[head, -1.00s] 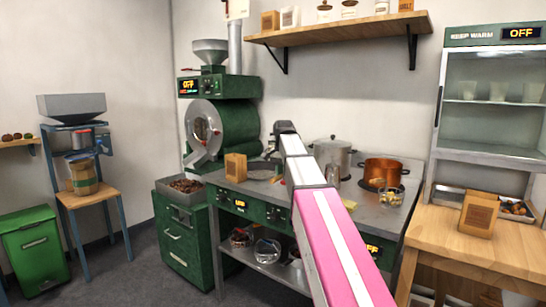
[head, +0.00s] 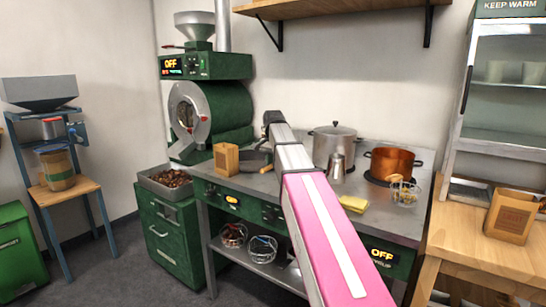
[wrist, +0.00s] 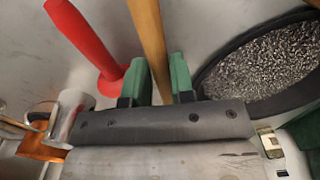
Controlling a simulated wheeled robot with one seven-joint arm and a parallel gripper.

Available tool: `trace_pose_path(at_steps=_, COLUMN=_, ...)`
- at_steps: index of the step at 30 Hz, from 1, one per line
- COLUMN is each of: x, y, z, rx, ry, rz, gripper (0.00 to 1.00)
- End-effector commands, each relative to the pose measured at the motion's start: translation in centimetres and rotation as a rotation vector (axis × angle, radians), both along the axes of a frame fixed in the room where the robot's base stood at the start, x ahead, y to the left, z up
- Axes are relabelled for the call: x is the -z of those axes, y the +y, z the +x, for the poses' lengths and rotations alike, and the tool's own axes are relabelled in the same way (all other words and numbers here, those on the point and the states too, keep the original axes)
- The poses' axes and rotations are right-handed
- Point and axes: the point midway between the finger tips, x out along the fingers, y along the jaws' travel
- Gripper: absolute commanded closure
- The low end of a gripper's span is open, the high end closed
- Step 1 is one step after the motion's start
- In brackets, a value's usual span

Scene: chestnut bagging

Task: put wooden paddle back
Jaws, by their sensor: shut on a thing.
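The wooden paddle shows as a plain wooden handle (wrist: 148,40) in the wrist view, running up out of the picture. My gripper (wrist: 160,72) has its green fingers on either side of this handle and is shut on it. The paddle's far end is out of the wrist view. In the head view my arm reaches over the steel counter, and its dark end (head: 270,120) is near the roaster. I cannot make out the paddle there.
A dark pan (wrist: 262,62) with grey granules lies right of the handle; a red-handled tool (wrist: 82,36) stands left. On the counter (head: 300,203) are a box (head: 226,157), a steel pot (head: 333,141), a copper pot (head: 391,163) and a yellow cloth (head: 353,204).

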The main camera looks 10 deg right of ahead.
Motion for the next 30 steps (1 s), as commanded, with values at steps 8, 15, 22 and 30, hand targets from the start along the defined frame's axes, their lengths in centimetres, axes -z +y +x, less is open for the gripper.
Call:
trace_pose_path(at_steps=8, x=2.9, y=0.0, z=-0.1, rx=0.000, ry=0.000, rz=0.000, gripper=1.00)
trace_pose_path(at_steps=15, x=4.6, y=0.0, z=0.0, rx=0.000, ry=0.000, rz=0.000, gripper=1.00)
trace_pose_path(at_steps=22, x=5.1, y=0.0, z=0.0, rx=0.000, ry=-0.001, rz=-0.001, gripper=1.00)
trace_pose_path(at_steps=30, x=5.1, y=0.0, z=0.0, rx=0.000, ry=-0.001, rz=-0.001, gripper=1.00)
